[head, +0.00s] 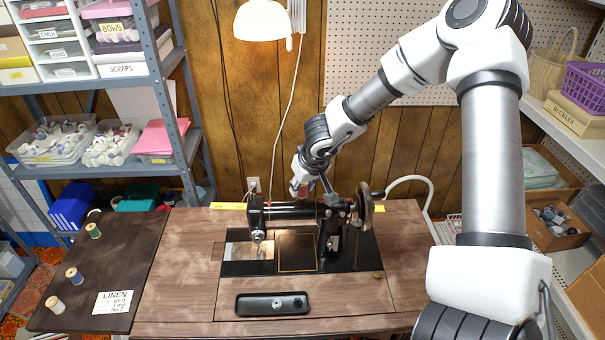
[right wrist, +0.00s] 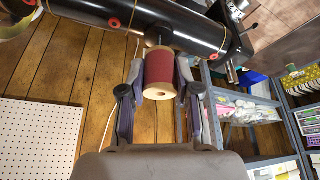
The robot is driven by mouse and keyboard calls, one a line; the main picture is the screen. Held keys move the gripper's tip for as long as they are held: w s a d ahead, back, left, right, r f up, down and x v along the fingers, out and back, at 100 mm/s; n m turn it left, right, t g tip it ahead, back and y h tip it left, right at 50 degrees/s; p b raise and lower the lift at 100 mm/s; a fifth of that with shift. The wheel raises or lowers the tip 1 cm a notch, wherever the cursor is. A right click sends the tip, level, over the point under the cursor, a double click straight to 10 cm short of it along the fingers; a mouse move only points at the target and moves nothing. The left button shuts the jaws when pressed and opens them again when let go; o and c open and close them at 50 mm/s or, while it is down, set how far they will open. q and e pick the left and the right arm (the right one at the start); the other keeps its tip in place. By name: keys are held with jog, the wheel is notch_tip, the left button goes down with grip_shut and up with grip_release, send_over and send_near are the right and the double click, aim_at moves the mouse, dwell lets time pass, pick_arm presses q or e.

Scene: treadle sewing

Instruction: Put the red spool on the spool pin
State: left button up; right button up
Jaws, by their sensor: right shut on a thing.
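The red spool (right wrist: 163,72) is between the two fingers of my right gripper (right wrist: 160,88), which is shut on it. In the head view the red spool (head: 303,188) shows small in my right gripper (head: 302,184), just above and behind the arm of the black sewing machine (head: 290,212). In the right wrist view one end of the spool is close to the black machine arm (right wrist: 190,27). I cannot tell whether it touches the machine. The spool pin cannot be made out clearly; the spool and machine crowd that spot. My left gripper is not in view.
A dark side leaf (head: 130,250) holds a green spool (head: 93,230), a blue spool (head: 74,276), a tan spool (head: 55,304) and a linen card (head: 112,302). A black tray (head: 272,304) lies at the front. The handwheel (head: 364,205) stands right of my gripper. A lamp (head: 262,20) hangs above.

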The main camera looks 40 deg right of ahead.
jog(key=shift+f+b, duration=0.45)
jog(key=shift+f, duration=0.55)
jog(key=o, duration=0.9)
jog(key=shift+r, duration=0.1)
jog(key=v, duration=1.1)
jog(key=shift+s+r, duration=0.2)
jog(key=shift+r, duration=0.15)
jog(key=shift+a, duration=0.1)
